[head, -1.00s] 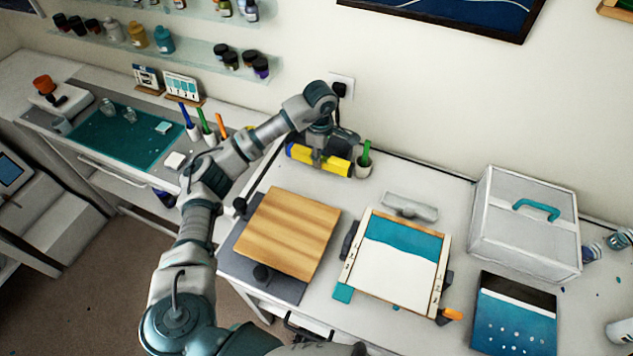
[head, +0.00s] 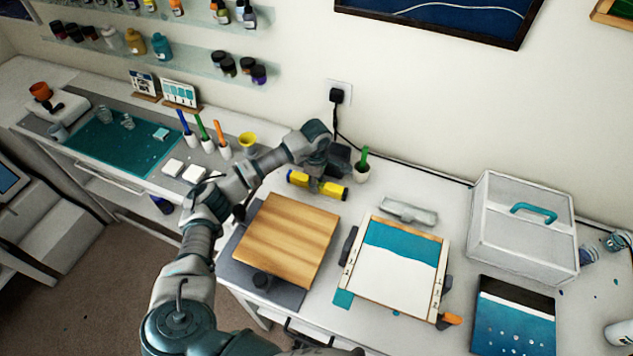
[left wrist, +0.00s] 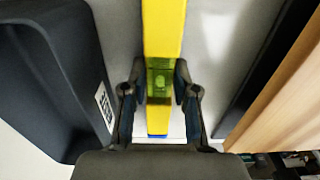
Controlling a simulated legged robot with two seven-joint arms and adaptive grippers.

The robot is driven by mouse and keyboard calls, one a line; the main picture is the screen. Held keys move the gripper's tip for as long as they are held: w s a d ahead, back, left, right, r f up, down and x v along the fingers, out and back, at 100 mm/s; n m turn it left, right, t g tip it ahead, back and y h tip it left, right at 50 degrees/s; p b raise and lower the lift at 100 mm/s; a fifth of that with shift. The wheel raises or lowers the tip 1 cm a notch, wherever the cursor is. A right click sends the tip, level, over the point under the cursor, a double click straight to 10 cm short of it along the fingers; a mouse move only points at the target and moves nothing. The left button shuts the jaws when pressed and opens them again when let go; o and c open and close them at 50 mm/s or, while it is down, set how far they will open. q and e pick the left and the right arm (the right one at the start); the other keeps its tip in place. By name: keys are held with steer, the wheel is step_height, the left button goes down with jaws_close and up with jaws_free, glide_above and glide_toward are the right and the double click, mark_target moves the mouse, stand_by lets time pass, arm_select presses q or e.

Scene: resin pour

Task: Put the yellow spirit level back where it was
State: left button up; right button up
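The yellow spirit level (head: 331,189) has blue ends and lies across the back of the white table, behind the wooden board. It also shows in the left wrist view (left wrist: 164,30), running lengthwise with its green vial between the fingers. My left gripper (left wrist: 161,84) points down at the level, with its fingers closed against both sides near the vial. In the head view, the gripper (head: 317,184) covers the level's middle. Whether the level touches the table is hard to tell. My right gripper is not in view.
The wooden board (head: 288,240) lies just in front of the level. A dark box with a label (left wrist: 50,75) stands close beside it. A cup with a green-handled tool (head: 362,173) is to the right.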

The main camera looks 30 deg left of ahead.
arm_select(q)
steer(key=o, duration=0.4)
steer(key=shift+a, duration=0.15)
steer(key=shift+d, duration=0.2)
steer(key=shift+r, duration=0.35)
step_height(320, 180, up, 12)
steer(key=shift+f, duration=0.25)
